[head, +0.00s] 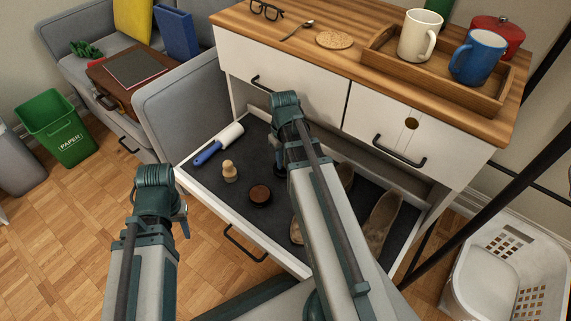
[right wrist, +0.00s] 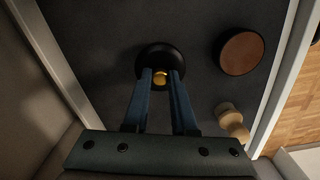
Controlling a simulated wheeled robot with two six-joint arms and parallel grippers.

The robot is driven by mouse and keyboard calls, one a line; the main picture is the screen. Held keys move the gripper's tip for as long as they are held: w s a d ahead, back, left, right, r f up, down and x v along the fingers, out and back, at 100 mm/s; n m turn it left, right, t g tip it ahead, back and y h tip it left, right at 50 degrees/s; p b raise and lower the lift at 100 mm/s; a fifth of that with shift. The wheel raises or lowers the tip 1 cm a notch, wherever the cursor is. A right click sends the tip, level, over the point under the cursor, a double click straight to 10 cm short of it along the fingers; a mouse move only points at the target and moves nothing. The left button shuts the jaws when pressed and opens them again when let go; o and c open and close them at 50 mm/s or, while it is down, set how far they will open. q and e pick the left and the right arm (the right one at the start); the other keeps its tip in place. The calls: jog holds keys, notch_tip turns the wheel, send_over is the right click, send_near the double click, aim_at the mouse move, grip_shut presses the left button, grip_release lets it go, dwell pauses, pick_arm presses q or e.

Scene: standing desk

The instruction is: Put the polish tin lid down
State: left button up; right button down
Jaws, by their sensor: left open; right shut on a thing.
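The polish tin lid (right wrist: 152,57) is a round black disc with a small gold knob. In the right wrist view my right gripper (right wrist: 161,76) is shut on the knob, with the lid over the dark drawer floor. I cannot tell whether the lid touches it. The polish tin (head: 260,195), round with a brown top face, sits uncovered in the open drawer; it also shows to the right of the lid in the right wrist view (right wrist: 239,52). My left gripper (head: 181,212) is open and empty, left of the drawer.
Bare dark floor lies around the tin. The desk top above carries a wooden tray (head: 430,75) with mugs.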

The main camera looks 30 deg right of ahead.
aim_at(284, 167)
jog(key=shift+d+f+b, duration=0.1)
jog(key=shift+f+b, duration=0.3)
jog(key=shift+b, duration=0.05)
notch_tip(284, 167, down, 3)
jog(key=b, duration=0.2)
jog(key=shift+r+b, duration=0.15)
jog(key=shift+b, duration=0.15)
jog(key=c, duration=0.7)
grip_release()
notch_tip(284, 167, up, 12)
jog(key=p, duration=1.2)
jog(key=shift+r, duration=0.1)
jog(key=shift+a, duration=0.2)
